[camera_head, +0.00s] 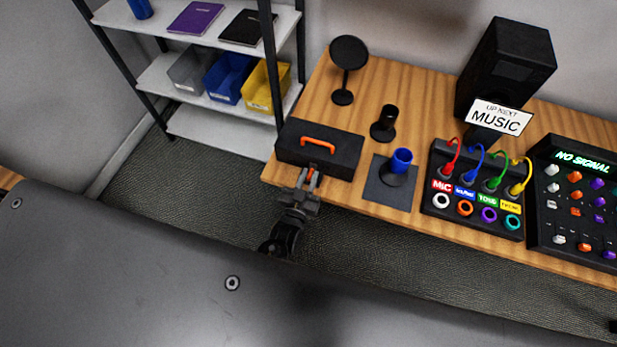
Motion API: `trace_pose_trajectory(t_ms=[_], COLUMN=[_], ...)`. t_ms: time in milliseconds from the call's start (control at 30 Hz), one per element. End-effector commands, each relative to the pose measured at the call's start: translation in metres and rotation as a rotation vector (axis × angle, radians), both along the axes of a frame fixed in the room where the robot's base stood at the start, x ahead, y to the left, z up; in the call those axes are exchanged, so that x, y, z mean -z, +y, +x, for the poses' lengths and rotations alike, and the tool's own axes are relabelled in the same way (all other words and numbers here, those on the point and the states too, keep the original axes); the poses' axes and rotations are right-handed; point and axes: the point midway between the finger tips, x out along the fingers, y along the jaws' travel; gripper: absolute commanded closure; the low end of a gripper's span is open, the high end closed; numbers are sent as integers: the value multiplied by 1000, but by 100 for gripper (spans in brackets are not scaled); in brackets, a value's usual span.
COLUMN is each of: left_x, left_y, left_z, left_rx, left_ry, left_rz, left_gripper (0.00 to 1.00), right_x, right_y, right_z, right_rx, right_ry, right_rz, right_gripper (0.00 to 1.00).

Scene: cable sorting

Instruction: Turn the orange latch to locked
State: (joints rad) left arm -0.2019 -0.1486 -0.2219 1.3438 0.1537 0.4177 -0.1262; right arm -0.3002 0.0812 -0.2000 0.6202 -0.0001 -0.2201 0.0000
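A black case (345,155) with an orange handle (318,145) on its lid sits at the left end of the wooden table. The orange latch (312,174) shows as a small orange piece at the case's front edge. My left gripper (309,181) is at that front edge, with its fingertips right at the latch. The fingers partly hide the latch, so its turn position and whether the fingers grip it cannot be made out. My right gripper is not seen.
Behind the case stand a round black disc on a stand (348,55) and a black cup (384,123). To the right are a blue cup (401,161) on a dark pad, a cable box (470,212), a mixer (580,195) and a speaker (508,65). A shelf (185,75) stands left.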

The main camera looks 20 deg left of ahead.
Motion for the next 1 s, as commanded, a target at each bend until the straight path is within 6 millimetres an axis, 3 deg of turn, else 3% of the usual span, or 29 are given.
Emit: trace_pose_trajectory(t_ms=[267,700,1000], left_x=[2,3,0], left_y=[0,4,5], left_z=[-8,-88,-108], left_rx=[1,1,0], left_ry=[2,3,0], left_rz=[0,-1,0], left_gripper=[80,80,80], right_x=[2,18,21], right_y=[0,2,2], right_z=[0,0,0], right_rx=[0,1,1], right_ry=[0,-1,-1], right_rz=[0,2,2], right_gripper=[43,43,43])
